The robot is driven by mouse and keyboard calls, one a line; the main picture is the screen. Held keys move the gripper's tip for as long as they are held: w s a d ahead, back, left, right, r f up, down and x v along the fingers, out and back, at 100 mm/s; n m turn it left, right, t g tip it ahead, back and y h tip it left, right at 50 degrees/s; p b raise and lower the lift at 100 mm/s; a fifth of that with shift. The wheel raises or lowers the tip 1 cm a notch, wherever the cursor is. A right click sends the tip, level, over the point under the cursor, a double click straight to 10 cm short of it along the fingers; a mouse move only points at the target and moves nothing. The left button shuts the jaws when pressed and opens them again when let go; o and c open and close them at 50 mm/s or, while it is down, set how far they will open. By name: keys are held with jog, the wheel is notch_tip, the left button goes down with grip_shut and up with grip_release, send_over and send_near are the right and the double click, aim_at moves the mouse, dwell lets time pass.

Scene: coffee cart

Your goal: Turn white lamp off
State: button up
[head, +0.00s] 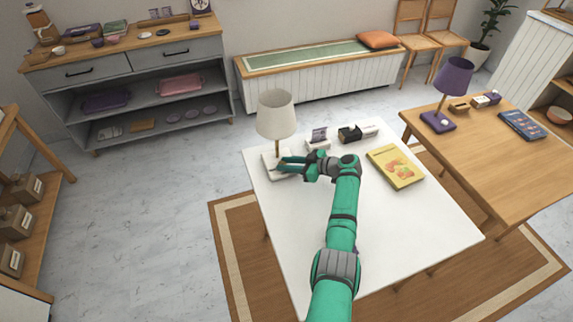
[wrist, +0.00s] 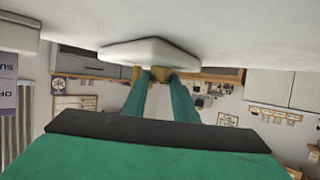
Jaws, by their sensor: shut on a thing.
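The white lamp (head: 276,115) stands upright at the far left corner of the white table, with a pale shade, a thin brown stem and a white base (head: 269,162). My gripper (head: 279,166) reaches in from the right, low over the base. In the wrist view, which is upside down, the base (wrist: 150,52) lies beyond the green fingertips (wrist: 163,75). The fingers are shut on a small brown part of the lamp by the base. I cannot tell whether it is the stem or a knob. No lit glow is clear on the shade.
A yellow book (head: 396,167) lies right of my arm on the white table (head: 420,225). Small boxes, one black (head: 350,133), stand at its back edge. A purple lamp (head: 453,77) stands on the wooden table (head: 500,160) at right. The table's front right is clear.

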jog(key=shift+s+f, duration=0.1)
jog(key=shift+f, duration=0.1)
jog(key=o, duration=1.1)
jog(key=shift+c, duration=0.2)
jog(key=shift+r, duration=0.1)
jog(key=shift+d+r, duration=0.1)
jog(key=shift+d, duration=0.05)
jog(key=v, duration=1)
jog(key=shift+d+r, duration=0.1)
jog(key=shift+d, duration=0.1)
